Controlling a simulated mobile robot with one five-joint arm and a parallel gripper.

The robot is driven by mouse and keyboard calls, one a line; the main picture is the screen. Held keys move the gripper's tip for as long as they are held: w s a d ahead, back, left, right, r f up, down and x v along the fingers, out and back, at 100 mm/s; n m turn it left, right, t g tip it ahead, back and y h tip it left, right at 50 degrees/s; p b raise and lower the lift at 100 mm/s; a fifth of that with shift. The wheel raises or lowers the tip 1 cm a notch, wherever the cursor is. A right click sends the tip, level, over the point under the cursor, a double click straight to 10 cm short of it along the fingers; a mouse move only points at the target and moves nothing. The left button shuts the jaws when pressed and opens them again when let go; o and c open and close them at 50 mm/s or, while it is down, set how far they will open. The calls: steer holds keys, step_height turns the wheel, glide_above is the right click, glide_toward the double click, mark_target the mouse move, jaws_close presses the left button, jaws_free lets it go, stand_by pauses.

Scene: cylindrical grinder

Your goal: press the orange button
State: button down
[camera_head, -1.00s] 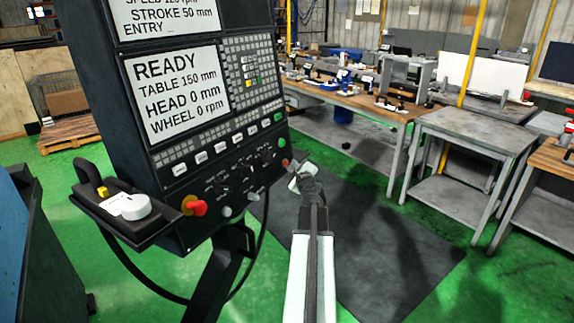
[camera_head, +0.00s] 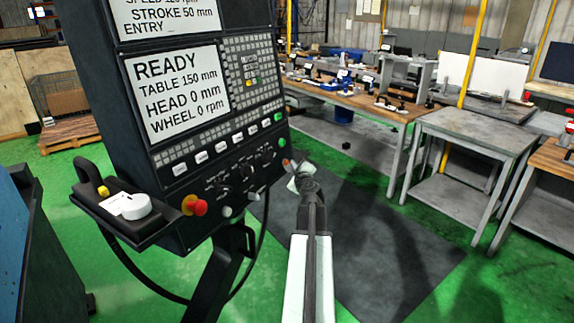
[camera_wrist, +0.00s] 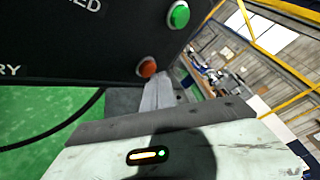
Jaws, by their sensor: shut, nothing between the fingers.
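The orange button (camera_wrist: 147,67) sits near the lower right corner of the dark control panel in the wrist view. In the head view it is a small red-orange dot (camera_head: 286,162) on the panel's right edge. My gripper (camera_head: 294,168) is shut and empty, just right of the button in the head view. In the wrist view its fingers (camera_wrist: 160,84) end close beside the button's lower right side. I cannot tell whether they touch it. The button's face is mostly visible there.
A green button (camera_wrist: 179,15) is above the orange one. A red stop knob (camera_head: 198,207) and a white handwheel (camera_head: 134,206) are farther left on the panel. A grey table (camera_head: 478,128) stands to the right. The dark floor mat (camera_head: 390,250) is clear.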

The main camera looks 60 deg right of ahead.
steer(key=shift+w+f, duration=0.1)
steer(key=shift+w, duration=0.35)
stand_by(0.4)
steer(key=shift+s, duration=0.85)
steer(key=s, duration=0.2)
steer(key=s+r+p, duration=0.1)
steer(key=s, duration=0.2)
steer(key=shift+d+r, duration=0.1)
steer(key=shift+d, duration=0.1)
stand_by(0.8)
